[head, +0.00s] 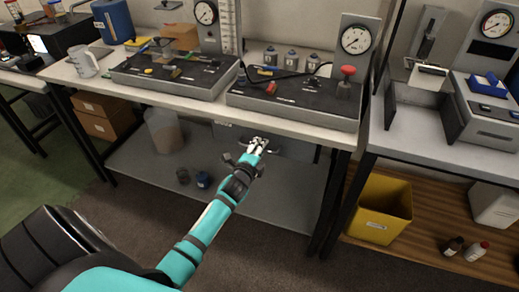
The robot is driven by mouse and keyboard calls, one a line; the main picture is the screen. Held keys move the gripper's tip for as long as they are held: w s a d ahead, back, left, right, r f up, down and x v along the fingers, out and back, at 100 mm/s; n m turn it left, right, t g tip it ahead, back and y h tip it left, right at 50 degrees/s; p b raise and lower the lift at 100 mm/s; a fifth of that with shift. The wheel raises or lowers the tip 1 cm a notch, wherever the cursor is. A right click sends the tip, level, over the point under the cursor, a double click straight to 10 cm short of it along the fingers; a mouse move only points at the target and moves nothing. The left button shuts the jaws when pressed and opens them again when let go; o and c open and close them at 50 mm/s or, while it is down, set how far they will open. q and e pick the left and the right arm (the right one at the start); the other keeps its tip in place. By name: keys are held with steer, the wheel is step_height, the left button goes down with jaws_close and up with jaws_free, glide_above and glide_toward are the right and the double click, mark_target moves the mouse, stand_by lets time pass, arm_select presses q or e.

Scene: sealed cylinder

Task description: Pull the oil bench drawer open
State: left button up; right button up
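The oil bench (205,112) has a pale top with two dark apparatus trays on it. Below its front edge a grey drawer front (228,132) shows, partly hidden by my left gripper. My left gripper (259,143) is at the end of the teal arm, right in front of the drawer front. Its fingers point toward the drawer, near where a handle might be. The handle is not clear, and I cannot tell whether the fingers touch it or are closed. My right gripper is not in view.
A red-knobbed device (347,73) stands on the bench's right tray. The lower shelf (140,168) holds a clear container (164,131) and small jars (203,180). A yellow bin (384,212) stands right of the bench legs. The floor in front is clear.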

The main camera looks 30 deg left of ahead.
arm_select(q)
steer(key=shift+c, duration=0.3)
jaws_close()
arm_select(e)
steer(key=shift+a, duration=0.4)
